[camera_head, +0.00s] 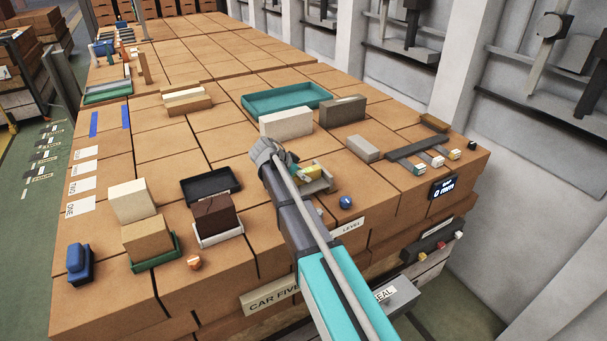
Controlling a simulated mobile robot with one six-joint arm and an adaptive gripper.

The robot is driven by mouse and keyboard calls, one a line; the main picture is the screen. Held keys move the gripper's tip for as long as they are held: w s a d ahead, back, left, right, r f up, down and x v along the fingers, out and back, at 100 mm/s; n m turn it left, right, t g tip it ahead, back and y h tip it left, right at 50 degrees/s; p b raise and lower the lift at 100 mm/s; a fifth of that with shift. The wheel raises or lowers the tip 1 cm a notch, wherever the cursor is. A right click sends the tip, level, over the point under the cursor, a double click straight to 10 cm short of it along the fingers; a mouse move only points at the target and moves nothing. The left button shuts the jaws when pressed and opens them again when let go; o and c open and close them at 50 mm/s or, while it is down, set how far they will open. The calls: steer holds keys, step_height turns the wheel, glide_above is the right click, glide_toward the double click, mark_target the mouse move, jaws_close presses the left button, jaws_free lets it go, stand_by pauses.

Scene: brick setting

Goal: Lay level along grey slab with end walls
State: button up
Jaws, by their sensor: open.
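A short yellow piece (312,172), which looks like the level, lies just right of my gripper, partly hidden by my arm. It sits at a small light grey piece with a raised end (327,183), which may be the grey slab with end walls; the arm hides its left part. Whether the yellow piece rests flat along it I cannot tell. A card reading LEVEL (348,227) is on the front edge nearby. My gripper (265,151) is open, left of the yellow piece and in front of a pale block; its fingertips are small and show no held thing.
A pale block (286,122), a teal tray (287,98), a dark grey brick (343,110) and a grey block (362,149) stand behind. A black tray (210,185) and several bricks stand left. A blue ball (346,202) lies right of my arm. A dark rack (414,148) stands right.

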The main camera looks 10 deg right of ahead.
steer(key=p+v, duration=0.6)
steer(key=v, duration=0.3)
steer(key=shift+s+a+r+p, duration=0.1)
steer(key=shift+a+r+p, duration=0.05)
steer(key=shift+r+p, duration=0.2)
steer(key=shift+p+v, duration=0.5)
steer(key=shift+v, duration=0.3)
steer(key=shift+a+f, duration=0.1)
steer(key=s+d+f+n+g+y, duration=0.1)
steer(key=s+d+n+y, duration=0.1)
steer(key=s, duration=0.7)
steer(key=s+d+f+n+y, duration=0.2)
steer(key=s+d+n+y, duration=0.1)
steer(key=s+n, duration=0.4)
steer(key=s+d+f+n+g+y, duration=0.1)
steer(key=s+n, duration=0.4)
steer(key=s, duration=0.5)
steer(key=d+f+y, duration=0.1)
steer(key=d+y, duration=0.1)
steer(key=shift+s+f+g+y, duration=0.2)
steer(key=shift+s+g+y, duration=0.1)
steer(key=shift+s, duration=0.05)
steer(key=shift+d, duration=0.2)
